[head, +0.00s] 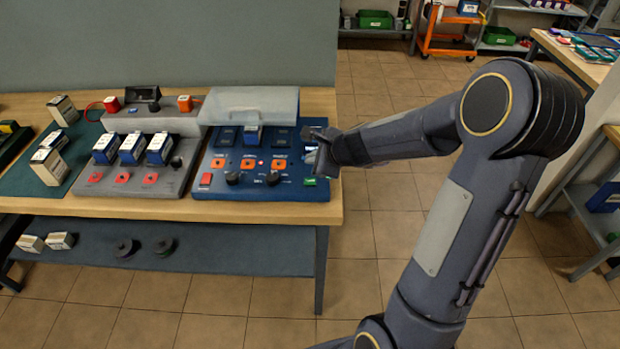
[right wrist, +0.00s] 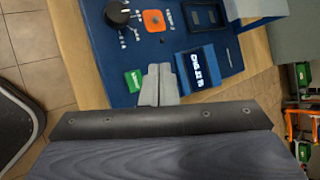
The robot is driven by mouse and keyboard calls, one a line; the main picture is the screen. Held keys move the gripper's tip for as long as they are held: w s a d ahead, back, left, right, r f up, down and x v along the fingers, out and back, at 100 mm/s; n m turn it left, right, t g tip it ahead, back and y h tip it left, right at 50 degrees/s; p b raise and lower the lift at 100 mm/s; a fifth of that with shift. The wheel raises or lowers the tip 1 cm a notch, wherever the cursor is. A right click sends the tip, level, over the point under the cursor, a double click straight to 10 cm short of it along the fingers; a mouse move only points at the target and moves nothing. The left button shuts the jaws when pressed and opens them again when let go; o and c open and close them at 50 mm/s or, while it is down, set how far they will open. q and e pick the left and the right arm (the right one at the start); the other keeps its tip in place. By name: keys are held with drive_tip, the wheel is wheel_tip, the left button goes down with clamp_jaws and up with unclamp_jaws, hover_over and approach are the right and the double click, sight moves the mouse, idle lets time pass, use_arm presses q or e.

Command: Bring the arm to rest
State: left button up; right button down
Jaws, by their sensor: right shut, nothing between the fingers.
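My right gripper (head: 318,152) is at the right end of the blue charger panel (head: 262,186), above its right edge. In the right wrist view the fingers (right wrist: 158,84) are together with nothing between them. Beside them lie a green label (right wrist: 133,80) and a blue display block (right wrist: 196,68) on the panel. I cannot tell from these views whether the fingers touch the panel. My right arm (head: 470,180) reaches in from the right over the floor. My left gripper is not in view.
The panel has a raised clear lid (head: 250,104), black knobs (head: 232,178) and a red switch (head: 205,180). A grey charger (head: 120,178) with several batteries stands to its left. White boxes (head: 48,165) lie on a green mat. An orange cart (head: 447,40) is far back. Tiled floor is open right of the bench.

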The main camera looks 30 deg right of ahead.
idle(0.5)
drive_tip(key=s+a+r+n+y, duration=0.3)
drive_tip(key=s+a+r+n, duration=0.6)
drive_tip(key=s+n, duration=0.1)
drive_tip(key=s+a+f+n+g, duration=0.1)
drive_tip(key=s+n, duration=0.5)
drive_tip(key=s, duration=0.3)
drive_tip(key=s+a+f+n+g, duration=0.1)
drive_tip(key=s+a+n+g, duration=0.1)
drive_tip(key=s+n, duration=0.5)
drive_tip(key=shift+s+h, duration=0.4)
drive_tip(key=shift+s, duration=0.55)
